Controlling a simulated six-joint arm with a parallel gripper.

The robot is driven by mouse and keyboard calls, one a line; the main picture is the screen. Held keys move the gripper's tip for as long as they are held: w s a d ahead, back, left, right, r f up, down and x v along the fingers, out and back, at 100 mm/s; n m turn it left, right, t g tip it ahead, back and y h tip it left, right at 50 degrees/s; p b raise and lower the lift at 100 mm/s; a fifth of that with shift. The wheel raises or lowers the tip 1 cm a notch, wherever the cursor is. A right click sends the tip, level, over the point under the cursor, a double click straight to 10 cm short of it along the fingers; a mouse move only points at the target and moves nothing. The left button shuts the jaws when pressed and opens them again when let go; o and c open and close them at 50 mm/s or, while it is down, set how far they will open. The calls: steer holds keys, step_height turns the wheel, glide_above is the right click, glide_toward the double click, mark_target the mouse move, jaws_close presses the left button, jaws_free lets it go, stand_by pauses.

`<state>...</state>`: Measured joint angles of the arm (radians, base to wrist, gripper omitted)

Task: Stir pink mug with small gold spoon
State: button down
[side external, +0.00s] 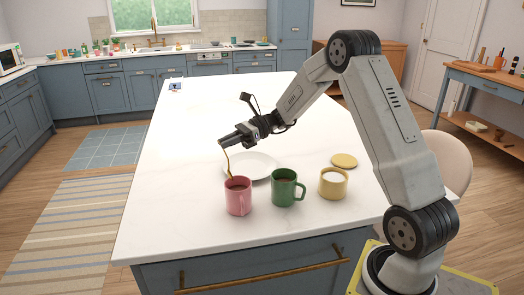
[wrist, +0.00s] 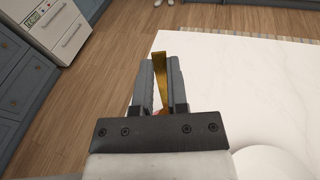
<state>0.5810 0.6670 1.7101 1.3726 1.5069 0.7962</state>
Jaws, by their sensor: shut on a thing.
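The pink mug (side external: 238,197) stands upright on the white counter, with dark brown liquid inside. The small gold spoon (side external: 226,160) hangs from my gripper (side external: 222,143), its lower end reaching down to the mug's mouth. Whether its tip is in the liquid cannot be made out. My gripper is shut on the spoon's handle, above and slightly left of the mug. In the wrist view the gold handle (wrist: 160,75) shows between the two fingers of my gripper (wrist: 160,75). The mug is not clearly visible there.
A green mug (side external: 287,188) with dark liquid stands right of the pink mug. A white plate (side external: 262,162) lies behind the mugs. The counter (side external: 180,190) is clear on the left.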

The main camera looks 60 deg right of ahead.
steer(key=shift+r, duration=2.5)
